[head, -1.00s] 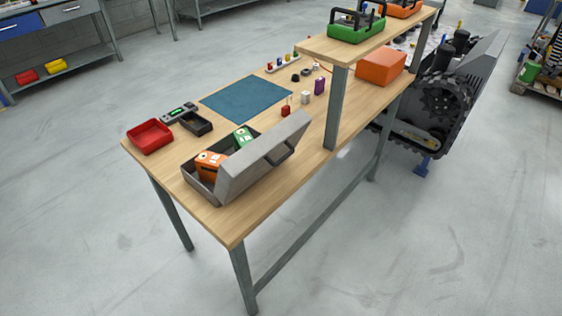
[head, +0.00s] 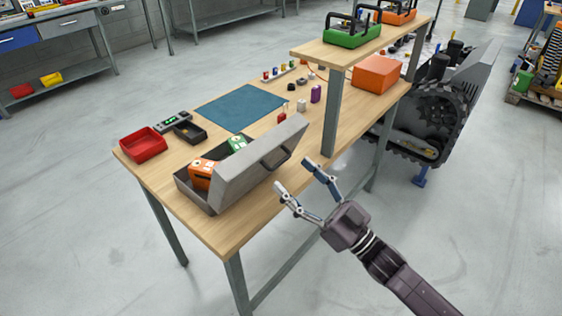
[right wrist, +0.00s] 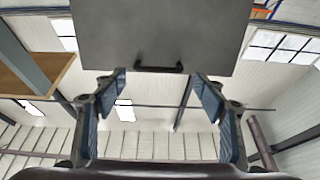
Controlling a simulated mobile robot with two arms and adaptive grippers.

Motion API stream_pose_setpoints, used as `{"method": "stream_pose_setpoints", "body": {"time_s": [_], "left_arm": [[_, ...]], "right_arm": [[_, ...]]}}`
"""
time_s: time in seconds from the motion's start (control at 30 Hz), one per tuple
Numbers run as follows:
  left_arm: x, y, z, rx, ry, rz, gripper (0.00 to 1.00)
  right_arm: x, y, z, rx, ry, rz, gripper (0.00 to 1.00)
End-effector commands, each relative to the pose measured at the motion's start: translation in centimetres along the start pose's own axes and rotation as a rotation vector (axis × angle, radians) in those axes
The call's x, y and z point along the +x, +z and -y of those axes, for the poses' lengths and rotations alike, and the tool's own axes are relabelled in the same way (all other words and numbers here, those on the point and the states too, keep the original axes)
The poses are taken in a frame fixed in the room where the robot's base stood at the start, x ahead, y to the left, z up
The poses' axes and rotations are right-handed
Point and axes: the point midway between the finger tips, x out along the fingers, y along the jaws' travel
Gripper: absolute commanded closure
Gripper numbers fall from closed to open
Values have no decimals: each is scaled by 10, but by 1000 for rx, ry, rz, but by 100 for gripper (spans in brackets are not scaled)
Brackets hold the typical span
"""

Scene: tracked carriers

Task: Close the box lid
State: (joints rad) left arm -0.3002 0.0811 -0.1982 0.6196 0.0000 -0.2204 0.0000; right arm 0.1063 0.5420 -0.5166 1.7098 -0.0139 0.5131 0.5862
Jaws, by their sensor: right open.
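A grey box (head: 184,186) stands on the wooden workbench, with an orange item (head: 201,174) and a green item (head: 237,144) inside. Its grey lid (head: 258,165) is open, tilted up on the side facing my right arm, with a dark handle (head: 277,158) on its outer face. My right gripper (head: 293,174) is open and empty, in front of the lid and apart from it. In the right wrist view the lid (right wrist: 160,32) fills the top, its handle (right wrist: 158,68) showing between and beyond the open fingers (right wrist: 160,100). My left gripper is not in view.
A red tray (head: 143,146), a small dark tray (head: 190,133) and a blue mat (head: 240,107) lie on the bench beyond the box. A bench post (head: 332,115) and raised shelf (head: 330,52) stand to the right. An orange box (head: 376,75) sits under the shelf.

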Motion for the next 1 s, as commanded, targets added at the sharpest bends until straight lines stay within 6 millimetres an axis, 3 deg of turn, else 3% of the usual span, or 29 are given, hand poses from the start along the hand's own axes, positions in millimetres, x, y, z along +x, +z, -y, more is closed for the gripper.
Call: {"method": "stream_pose_setpoints", "body": {"time_s": [0.1,0.3,0.67,1.0], "left_arm": [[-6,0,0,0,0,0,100],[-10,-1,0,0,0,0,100],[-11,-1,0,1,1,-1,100],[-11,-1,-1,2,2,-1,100]], "right_arm": [[22,-2,0,0,1,-2,35],[46,0,-1,0,3,2,35],[52,1,-1,-1,2,3,35],[52,1,0,-1,2,3,71]]}}
